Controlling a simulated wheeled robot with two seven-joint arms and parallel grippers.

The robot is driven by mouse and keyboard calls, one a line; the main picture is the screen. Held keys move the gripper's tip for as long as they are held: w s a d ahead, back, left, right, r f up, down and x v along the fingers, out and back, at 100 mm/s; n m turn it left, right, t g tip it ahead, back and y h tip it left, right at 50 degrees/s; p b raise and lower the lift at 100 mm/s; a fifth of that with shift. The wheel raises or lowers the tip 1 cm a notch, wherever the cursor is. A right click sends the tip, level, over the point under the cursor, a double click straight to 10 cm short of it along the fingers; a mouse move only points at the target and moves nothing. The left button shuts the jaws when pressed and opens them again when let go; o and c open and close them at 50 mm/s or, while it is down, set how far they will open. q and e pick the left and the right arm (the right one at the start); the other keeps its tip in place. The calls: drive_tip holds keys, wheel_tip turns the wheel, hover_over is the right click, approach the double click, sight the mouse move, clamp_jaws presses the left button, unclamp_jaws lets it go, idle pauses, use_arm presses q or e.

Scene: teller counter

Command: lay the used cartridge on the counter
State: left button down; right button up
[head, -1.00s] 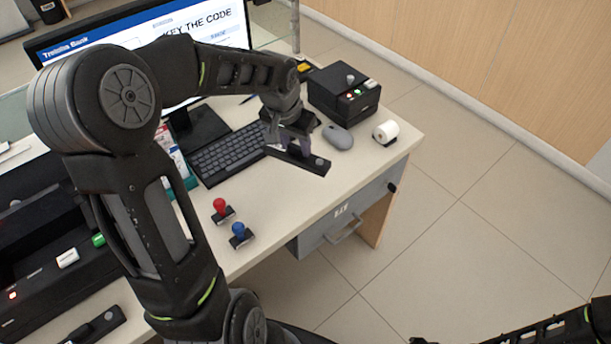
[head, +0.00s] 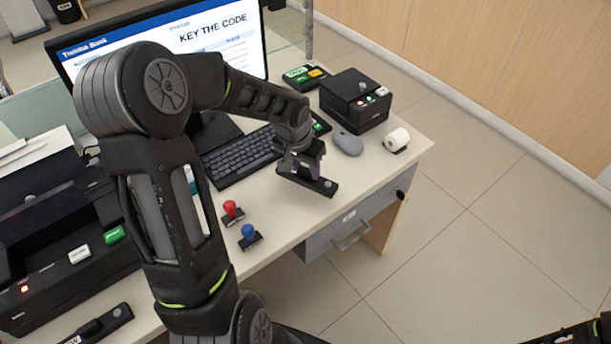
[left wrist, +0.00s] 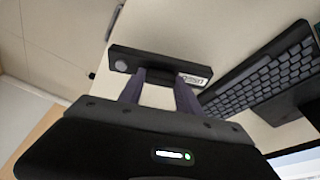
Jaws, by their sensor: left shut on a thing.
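The used cartridge (head: 322,186) is a long black bar with a round grey knob at one end. My left gripper (head: 303,170) is shut on it, over the counter (head: 285,212) between the keyboard and the front edge. In the left wrist view the cartridge (left wrist: 150,62) lies across the two fingertips (left wrist: 160,78), with a white label at its right end. It looks level and close to the counter top; I cannot tell whether it touches.
The keyboard (head: 240,157) and mouse (head: 348,143) lie behind the cartridge. A red stamp (head: 231,210) and a blue stamp (head: 249,236) stand to its left. A paper roll (head: 397,139) and a black box (head: 354,103) are at the right. Another black cartridge (head: 100,326) lies at lower left.

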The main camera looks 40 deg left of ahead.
sight(305, 175)
use_arm(q)
drive_tip(key=shift+f, duration=1.85)
drive_tip(key=shift+f, duration=0.25)
drive_tip(key=c, duration=0.8)
unclamp_jaws()
drive_tip(key=shift+r, duration=0.1)
drive_tip(key=shift+c, duration=0.2)
drive_tip(key=shift+r, duration=0.15)
drive_tip(key=v, duration=1.2)
